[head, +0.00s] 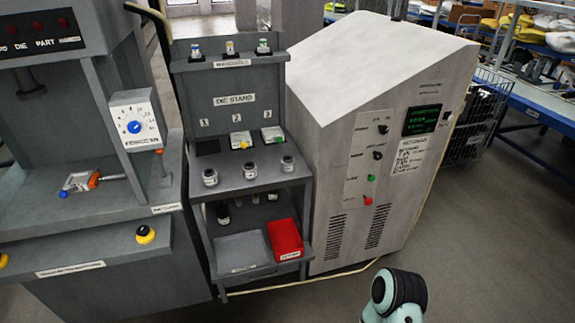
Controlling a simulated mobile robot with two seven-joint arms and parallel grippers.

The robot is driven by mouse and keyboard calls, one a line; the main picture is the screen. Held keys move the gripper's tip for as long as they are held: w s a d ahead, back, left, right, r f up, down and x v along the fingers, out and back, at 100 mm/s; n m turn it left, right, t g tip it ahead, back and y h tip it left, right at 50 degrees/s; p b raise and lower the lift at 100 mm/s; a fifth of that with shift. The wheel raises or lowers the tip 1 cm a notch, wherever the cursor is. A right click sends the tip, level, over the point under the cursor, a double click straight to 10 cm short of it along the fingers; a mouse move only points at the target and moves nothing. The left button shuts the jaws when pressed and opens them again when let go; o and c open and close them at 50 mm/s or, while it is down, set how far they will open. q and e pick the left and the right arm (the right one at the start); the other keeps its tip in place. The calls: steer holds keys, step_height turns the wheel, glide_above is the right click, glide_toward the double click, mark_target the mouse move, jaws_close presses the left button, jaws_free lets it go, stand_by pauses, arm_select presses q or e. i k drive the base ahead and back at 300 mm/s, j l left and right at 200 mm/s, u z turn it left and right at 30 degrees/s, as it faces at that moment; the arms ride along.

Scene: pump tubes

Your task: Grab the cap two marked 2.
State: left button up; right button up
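The die stand (235,99) is a grey shelf unit with positions labelled 1, 2 and 3. Under label 2 is a white block with a yellow part (241,141). Under label 3 is a white block with a green part (272,135). The place under label 1 looks dark and empty. Three small metal cylinders stand on the middle shelf: left (210,177), middle (248,169) and right (287,163). Three small coloured pieces stand on top, the middle one orange (229,48). I cannot read a 2 on any cap. Neither gripper is in view.
A grey press (60,225) stands left, with a white block and blue knob (77,183) on its bed. A large pale cabinet (380,90) stands right. A red bin (286,240) sits on the lower shelf. A cable crosses the floor, which is open at right.

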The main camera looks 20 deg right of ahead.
mark_target(249, 175)
steer(key=u, duration=0.45)
steer(key=l+u, duration=0.25)
steer(key=u, duration=0.15)
steer(key=l+u, duration=0.25)
steer(key=u, duration=0.15)
steer(key=l+u, duration=0.3)
steer(key=u, duration=0.15)
steer(key=k+l+u, duration=0.15)
steer(key=l, duration=0.2)
steer(key=l+u, duration=0.15)
steer(key=l, duration=0.2)
steer(key=k+l+u, duration=0.15)
steer(key=l, duration=0.15)
